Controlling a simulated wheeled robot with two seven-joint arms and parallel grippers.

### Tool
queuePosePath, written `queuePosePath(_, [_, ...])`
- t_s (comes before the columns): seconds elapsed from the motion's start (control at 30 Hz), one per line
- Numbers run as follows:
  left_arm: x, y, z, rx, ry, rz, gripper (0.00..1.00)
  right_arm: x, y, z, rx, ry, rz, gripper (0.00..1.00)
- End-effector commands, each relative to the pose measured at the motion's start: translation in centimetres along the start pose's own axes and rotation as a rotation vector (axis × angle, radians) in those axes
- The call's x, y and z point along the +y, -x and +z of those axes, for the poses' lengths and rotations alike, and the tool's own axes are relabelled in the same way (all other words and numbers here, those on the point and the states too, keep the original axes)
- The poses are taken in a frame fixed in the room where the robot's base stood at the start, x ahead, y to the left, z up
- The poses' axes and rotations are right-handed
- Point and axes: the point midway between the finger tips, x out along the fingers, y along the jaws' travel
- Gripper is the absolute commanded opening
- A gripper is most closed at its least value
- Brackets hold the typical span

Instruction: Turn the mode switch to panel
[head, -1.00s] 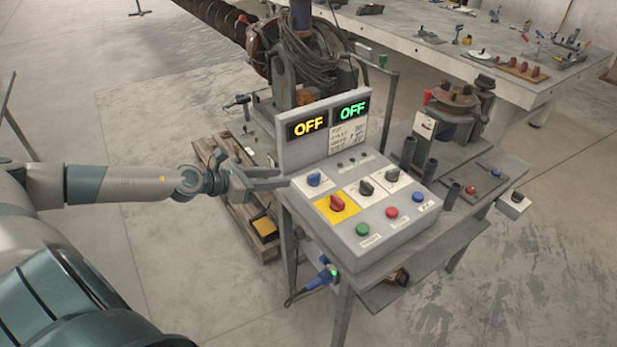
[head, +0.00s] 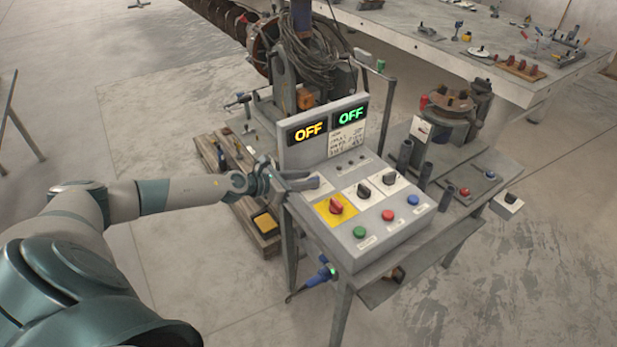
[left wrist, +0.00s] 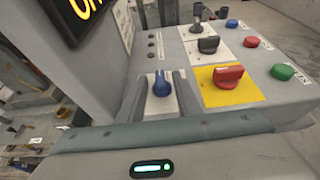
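The control box (head: 385,232) stands on a metal stand. A blue rotary knob (left wrist: 162,84) on a white plate (left wrist: 165,105) sits at its left; in the head view my gripper hides this knob. My left gripper (head: 300,181) is open at that knob. In the left wrist view one finger lies on each side of the knob, with gaps visible. I cannot tell how deep the fingers reach. A red knob (head: 336,207) on a yellow plate and two black knobs (head: 363,190) (head: 389,178) are beside it. I cannot read which is labelled mode. My right gripper is out of view.
Green (head: 359,232), red (head: 388,215) and blue (head: 413,200) push buttons line the box's front. The upright display (head: 307,131) behind the knobs reads OFF twice. A wooden pallet (head: 252,215) lies left of the stand.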

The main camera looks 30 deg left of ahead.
Motion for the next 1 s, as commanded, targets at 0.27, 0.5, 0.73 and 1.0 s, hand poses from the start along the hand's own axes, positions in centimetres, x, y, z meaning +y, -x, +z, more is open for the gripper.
queuePosePath(0.27, [-0.06, -1.33, 0.04, 0.000, -0.001, -0.001, 0.31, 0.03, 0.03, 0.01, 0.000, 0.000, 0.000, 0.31])
queuePosePath(0.5, [-0.05, -1.32, 0.03, 0.000, -0.001, -0.001, 0.31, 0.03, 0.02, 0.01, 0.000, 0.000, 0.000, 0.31])
queuePosePath(0.73, [-0.05, -1.30, 0.03, 0.000, -0.001, -0.001, 0.00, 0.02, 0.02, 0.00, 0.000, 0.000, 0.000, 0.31])
queuePosePath(1.0, [-0.12, -1.25, 0.22, 0.000, 0.004, 0.009, 0.00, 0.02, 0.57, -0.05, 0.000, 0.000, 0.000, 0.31])
